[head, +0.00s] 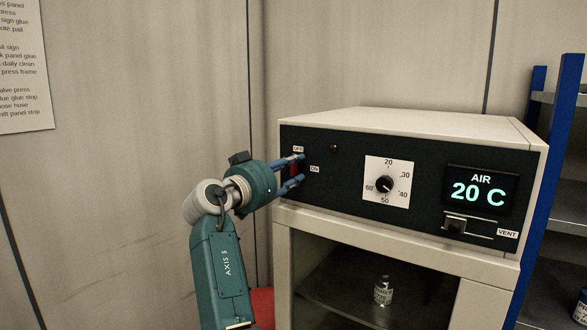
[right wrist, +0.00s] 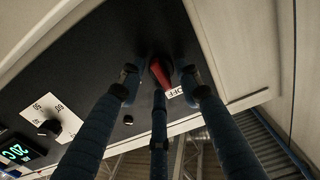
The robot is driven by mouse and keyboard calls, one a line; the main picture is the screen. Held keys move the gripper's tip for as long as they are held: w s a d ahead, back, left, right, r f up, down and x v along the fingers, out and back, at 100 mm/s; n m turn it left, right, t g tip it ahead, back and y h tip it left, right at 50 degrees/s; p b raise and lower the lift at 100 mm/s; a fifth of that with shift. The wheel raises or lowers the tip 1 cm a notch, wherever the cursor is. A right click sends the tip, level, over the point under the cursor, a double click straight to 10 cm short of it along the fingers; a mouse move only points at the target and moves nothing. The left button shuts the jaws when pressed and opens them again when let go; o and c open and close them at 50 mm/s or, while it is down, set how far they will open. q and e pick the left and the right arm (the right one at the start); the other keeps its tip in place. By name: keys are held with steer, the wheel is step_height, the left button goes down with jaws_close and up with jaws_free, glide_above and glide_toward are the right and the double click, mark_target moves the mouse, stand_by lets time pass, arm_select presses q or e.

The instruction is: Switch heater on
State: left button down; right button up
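The heater (head: 412,122) is a cream cabinet with a black front panel. Its red switch (head: 294,170) is at the panel's left end, with an OFF label (head: 298,149) above and an ON label (head: 316,169) to the right. In the right wrist view the red switch lever (right wrist: 161,76) points toward the OFF label (right wrist: 175,92). My right gripper (head: 299,168) is at the panel, its fingers spread around the lever; in the right wrist view the fingertips (right wrist: 159,80) stand apart on its sides. Whether one touches it I cannot tell. My left gripper is not in view.
A small lamp (head: 334,148) looks dark. A vent slider (head: 455,226) is below the display. A can (head: 383,290) stands inside the lower cabinet. Blue-posted shelving (head: 555,170) is at the right.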

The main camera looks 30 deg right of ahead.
steer(key=shift+a, duration=0.1)
steer(key=shift+c, duration=1.3)
steer(key=shift+s, duration=0.1)
jaws_close()
steer(key=shift+b, duration=0.5)
steer(key=m+b, duration=0.3)
steer(key=b, duration=0.1)
steer(key=m+b, duration=0.3)
steer(key=b, duration=0.1)
steer(key=shift+s+f+m+b, duration=0.1)
steer(key=shift+f+m+b, duration=0.1)
steer(key=shift+m+b, duration=1.1)
steer(key=shift+m, duration=0.3)
steer(key=m+b, duration=0.1)
steer(key=m, duration=0.1)
steer(key=shift+m, duration=0.4)
steer(key=m+b, duration=0.1)
steer(key=m, duration=0.2)
steer(key=shift+m+b, duration=0.4)
steer(key=shift+m, duration=1)
steer(key=shift+r+m, duration=0.1)
steer(key=shift+m, duration=0.2)
